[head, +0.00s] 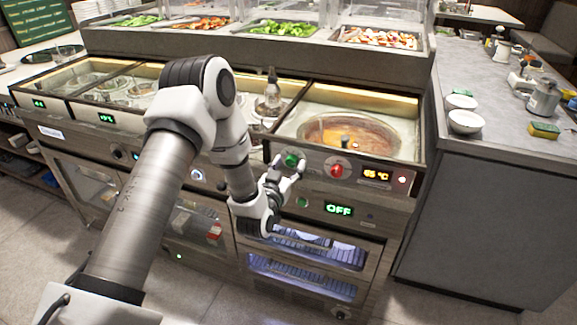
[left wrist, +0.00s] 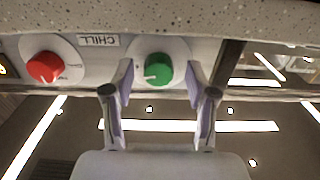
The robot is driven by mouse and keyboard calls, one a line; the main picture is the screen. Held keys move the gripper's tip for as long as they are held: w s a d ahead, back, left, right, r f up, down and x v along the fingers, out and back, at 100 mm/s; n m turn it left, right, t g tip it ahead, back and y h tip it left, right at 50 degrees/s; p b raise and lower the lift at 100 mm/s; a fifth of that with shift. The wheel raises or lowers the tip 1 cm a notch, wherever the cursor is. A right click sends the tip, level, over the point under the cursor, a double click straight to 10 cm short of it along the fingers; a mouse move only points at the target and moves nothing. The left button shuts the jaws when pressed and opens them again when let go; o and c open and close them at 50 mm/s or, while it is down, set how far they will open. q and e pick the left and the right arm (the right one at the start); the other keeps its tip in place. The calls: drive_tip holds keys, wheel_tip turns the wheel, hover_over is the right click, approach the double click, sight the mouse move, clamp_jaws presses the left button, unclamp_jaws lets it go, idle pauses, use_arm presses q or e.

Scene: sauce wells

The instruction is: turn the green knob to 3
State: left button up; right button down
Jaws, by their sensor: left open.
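The green knob (head: 291,160) is on the front panel below the sauce well, left of the red knob (head: 336,170). In the left wrist view, which is upside down, the green knob (left wrist: 158,69) has a white pointer mark towards the picture's left; the dial numbers are too small to read. My left gripper (head: 288,166) is open in front of the green knob. In the left wrist view its fingertips (left wrist: 160,76) stand on either side of the knob, with gaps on both sides. The red knob (left wrist: 45,68) is left there. My right gripper is not in view.
An orange display reading 65 °C (head: 376,175) is right of the red knob. A green OFF display (head: 339,209) is below. A sauce pan (head: 362,137) sits in the well above the panel. A grey side counter (head: 482,90) stands at the right.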

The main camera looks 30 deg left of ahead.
use_arm(q)
drive_tip(key=shift+d, duration=0.1)
clamp_jaws()
